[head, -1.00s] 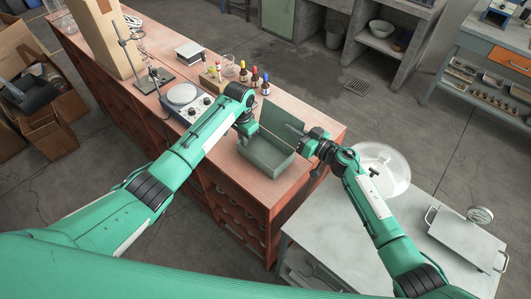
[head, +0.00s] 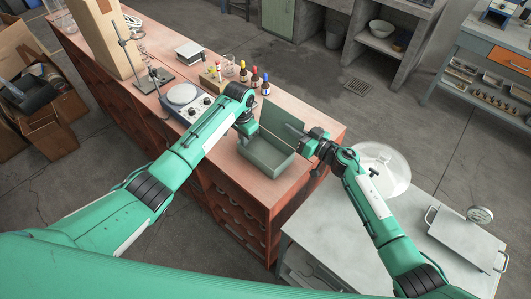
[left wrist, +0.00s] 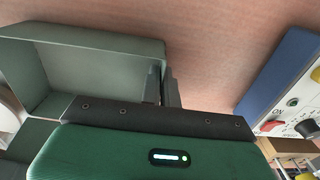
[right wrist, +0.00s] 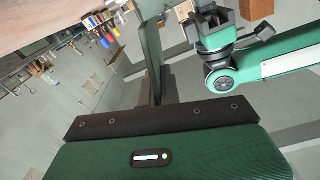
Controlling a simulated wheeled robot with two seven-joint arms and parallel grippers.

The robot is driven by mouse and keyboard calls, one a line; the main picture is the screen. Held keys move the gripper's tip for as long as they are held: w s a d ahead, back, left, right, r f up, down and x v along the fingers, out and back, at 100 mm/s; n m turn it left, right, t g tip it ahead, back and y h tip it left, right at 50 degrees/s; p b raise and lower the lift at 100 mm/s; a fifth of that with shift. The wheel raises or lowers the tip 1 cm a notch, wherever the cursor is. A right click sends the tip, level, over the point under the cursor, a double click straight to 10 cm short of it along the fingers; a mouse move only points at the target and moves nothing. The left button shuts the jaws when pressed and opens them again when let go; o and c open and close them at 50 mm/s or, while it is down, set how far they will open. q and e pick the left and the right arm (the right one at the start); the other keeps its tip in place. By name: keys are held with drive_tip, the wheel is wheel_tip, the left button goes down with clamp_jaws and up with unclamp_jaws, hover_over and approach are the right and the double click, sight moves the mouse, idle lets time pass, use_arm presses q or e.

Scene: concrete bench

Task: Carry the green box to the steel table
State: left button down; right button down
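The green box (head: 266,158) sits with its lid (head: 283,122) raised, at the near right end of the red-brown bench. My left gripper (head: 246,130) is at the box's left side; in the left wrist view its fingers (left wrist: 163,86) close about the edge of the box wall (left wrist: 90,60). My right gripper (head: 307,145) is at the box's right side; in the right wrist view its fingers (right wrist: 153,88) lie against a thin green panel of the box (right wrist: 153,40) and look shut on it. The steel table (head: 330,225) stands to the right, lower than the bench.
A clear round dome (head: 381,170) and a lidded metal pan (head: 465,240) with a gauge (head: 480,214) stand on the steel table; its near left part is bare. Dropper bottles (head: 254,77), a hotplate stirrer (head: 184,96) and a cardboard box (head: 100,35) are on the bench.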

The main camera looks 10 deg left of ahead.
sight(295, 118)
use_arm(q)
drive_tip(key=shift+w+r, duration=0.1)
drive_tip(key=shift+r, duration=0.1)
use_arm(e)
drive_tip(key=shift+r, duration=0.15)
